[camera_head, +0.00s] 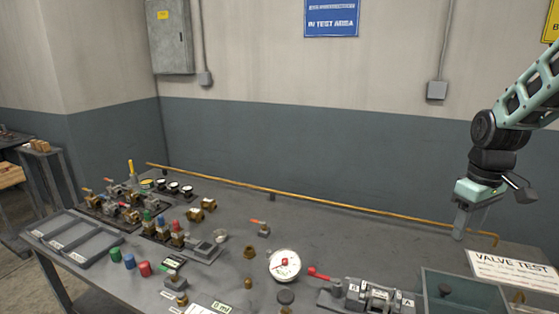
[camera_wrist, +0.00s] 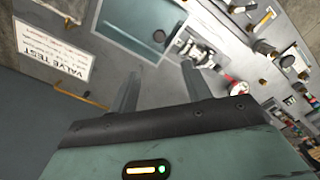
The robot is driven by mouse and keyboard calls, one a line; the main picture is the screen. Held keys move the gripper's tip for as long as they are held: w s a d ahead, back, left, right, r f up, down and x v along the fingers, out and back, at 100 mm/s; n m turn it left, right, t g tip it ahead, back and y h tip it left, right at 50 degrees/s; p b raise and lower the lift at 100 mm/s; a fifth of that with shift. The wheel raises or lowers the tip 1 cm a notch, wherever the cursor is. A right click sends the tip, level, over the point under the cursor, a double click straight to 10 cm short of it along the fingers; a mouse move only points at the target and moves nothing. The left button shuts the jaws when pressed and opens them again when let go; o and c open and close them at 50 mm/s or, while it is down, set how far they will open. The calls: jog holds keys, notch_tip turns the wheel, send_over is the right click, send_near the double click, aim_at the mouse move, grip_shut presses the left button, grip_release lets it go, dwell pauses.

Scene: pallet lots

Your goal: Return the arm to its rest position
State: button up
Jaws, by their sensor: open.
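My arm comes in from the right edge of the head view, bent down at the wrist. My gripper (camera_head: 461,232) hangs above the right part of the grey table (camera_head: 340,235), near the brass rail and the valve test sign. Its fingers point down. In the wrist view my gripper (camera_wrist: 157,80) shows two fingers spread apart with nothing between them. How far the fingertips are from the table top cannot be told exactly.
A white valve test sign (camera_head: 514,268) and a grey-green bin (camera_head: 462,292) are close to my gripper. A brass rail (camera_head: 330,196) runs along the back. A gauge (camera_head: 284,265), a red-handled fixture (camera_head: 366,296), several valves (camera_head: 178,232) and trays (camera_head: 72,237) occupy the rest.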

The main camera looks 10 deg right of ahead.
jog(key=s+a+f+n+b, duration=0.2)
jog(key=a+n, duration=0.1)
jog(key=a, duration=1.7)
jog(key=s+a+f+n+b, duration=0.2)
jog(key=s+a, duration=1.3)
jog(key=shift+s+n+y, duration=0.3)
jog(key=shift+s, duration=0.1)
